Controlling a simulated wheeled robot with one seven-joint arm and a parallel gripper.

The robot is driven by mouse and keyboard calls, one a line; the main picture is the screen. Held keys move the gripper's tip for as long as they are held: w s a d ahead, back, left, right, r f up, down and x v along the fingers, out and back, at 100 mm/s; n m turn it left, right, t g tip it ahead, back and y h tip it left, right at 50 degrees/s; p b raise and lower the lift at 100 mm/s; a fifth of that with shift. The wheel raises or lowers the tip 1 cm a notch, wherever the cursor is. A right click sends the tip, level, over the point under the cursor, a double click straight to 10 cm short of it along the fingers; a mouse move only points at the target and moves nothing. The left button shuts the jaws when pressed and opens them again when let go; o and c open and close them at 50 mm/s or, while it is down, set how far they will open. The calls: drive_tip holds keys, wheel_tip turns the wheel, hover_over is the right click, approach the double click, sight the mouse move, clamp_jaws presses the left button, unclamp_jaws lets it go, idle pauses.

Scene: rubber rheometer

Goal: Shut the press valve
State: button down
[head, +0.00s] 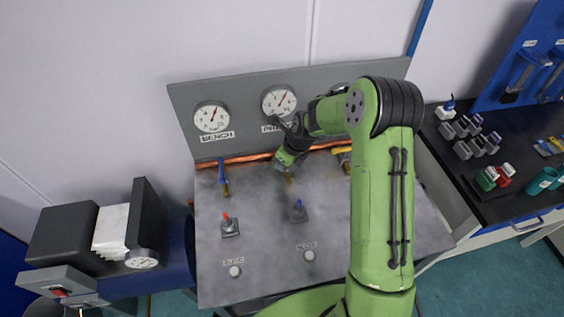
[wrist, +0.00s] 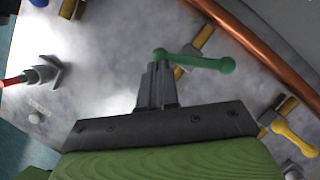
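In the wrist view a valve with a green lever (wrist: 205,62) sits on a brass body (wrist: 200,40), with the lever lying crosswise to the body. Its ball end is right at the tips of my gripper (wrist: 158,66). The gripper's fingers are close together; I cannot tell whether they touch the lever. The green lever is hard to make out there. A brass stub (head: 288,178) shows below the gripper.
A blue-handled valve (head: 222,172) stands to the left, and a yellow-handled valve (head: 342,150) to the right; its yellow lever (wrist: 293,137) also shows in the wrist view. Red-tipped (head: 229,226) and blue-tipped (head: 298,211) switches stand in front. A copper pipe (head: 245,158) runs behind.

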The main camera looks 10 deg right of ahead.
drive_tip(key=shift+d+f, duration=0.1)
idle(0.5)
drive_tip(key=shift+w+d, duration=0.55)
drive_tip(key=shift+d, duration=0.1)
